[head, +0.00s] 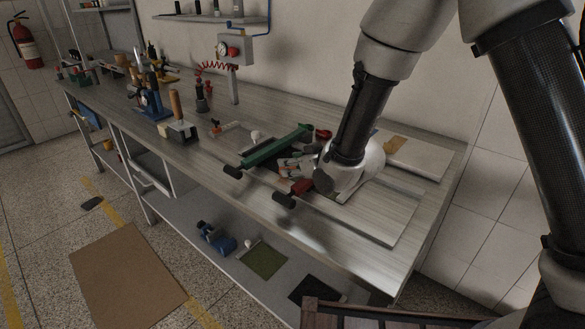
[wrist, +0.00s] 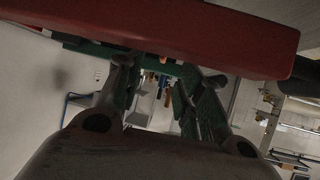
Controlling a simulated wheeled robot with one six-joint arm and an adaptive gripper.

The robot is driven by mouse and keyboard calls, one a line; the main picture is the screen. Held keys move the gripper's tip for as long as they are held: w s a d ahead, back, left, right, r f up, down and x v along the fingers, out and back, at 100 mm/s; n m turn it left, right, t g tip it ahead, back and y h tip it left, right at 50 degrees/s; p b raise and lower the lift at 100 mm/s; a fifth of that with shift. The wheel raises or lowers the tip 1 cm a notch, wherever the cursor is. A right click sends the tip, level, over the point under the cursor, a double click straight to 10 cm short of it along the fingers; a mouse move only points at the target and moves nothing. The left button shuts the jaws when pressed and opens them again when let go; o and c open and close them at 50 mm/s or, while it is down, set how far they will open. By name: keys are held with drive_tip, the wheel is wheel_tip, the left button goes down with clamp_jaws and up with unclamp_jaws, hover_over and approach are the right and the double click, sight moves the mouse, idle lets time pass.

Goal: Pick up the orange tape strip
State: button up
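A small orange-tan strip (head: 396,144) lies on the pale sheet (head: 425,158) at the right end of the bench in the head view; it looks like the orange tape strip. My gripper (head: 290,166) is low over the bench, to the left of that strip and well apart from it, beside a green bar. In the wrist view my gripper (wrist: 160,80) has its two fingers spread, with a gap between them. I cannot make out the strip for certain in the wrist view. My gripper's body hides part of the bench in the head view.
A green bar (head: 275,147) and a red bar (head: 302,187) with black ends lie close around my gripper. The red bar crosses the top of the wrist view (wrist: 160,30). A pale board (head: 385,222) lies at the bench front. Tools stand farther left.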

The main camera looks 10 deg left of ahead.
drive_tip(key=x, duration=0.5)
drive_tip(key=shift+a, duration=0.2)
clamp_jaws()
